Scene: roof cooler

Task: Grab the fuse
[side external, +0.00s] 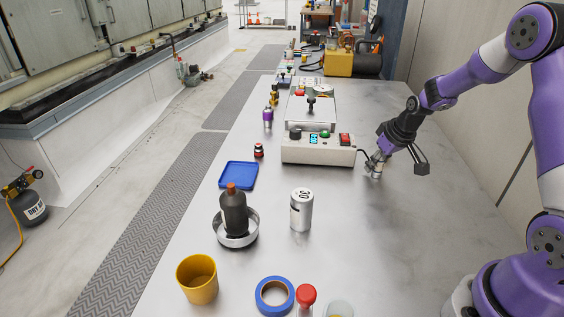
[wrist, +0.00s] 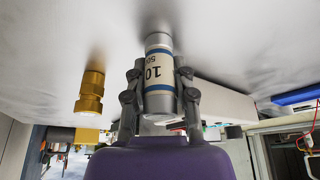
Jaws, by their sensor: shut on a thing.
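In the side external view my gripper (side external: 379,160) is low over the metal bench, just right of the white instrument box. The fuse's metal end (side external: 375,173) shows below the fingers, partly hidden by them. It is close to the bench top; I cannot tell whether it touches.
The white box (side external: 318,150) with a cable stands left of my gripper. A brass fitting (wrist: 91,90) is near the fuse. A silver can (side external: 301,212), dark bottle (side external: 233,212), blue tray (side external: 238,176) and yellow cup (side external: 198,280) stand nearer. The bench's right side is clear.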

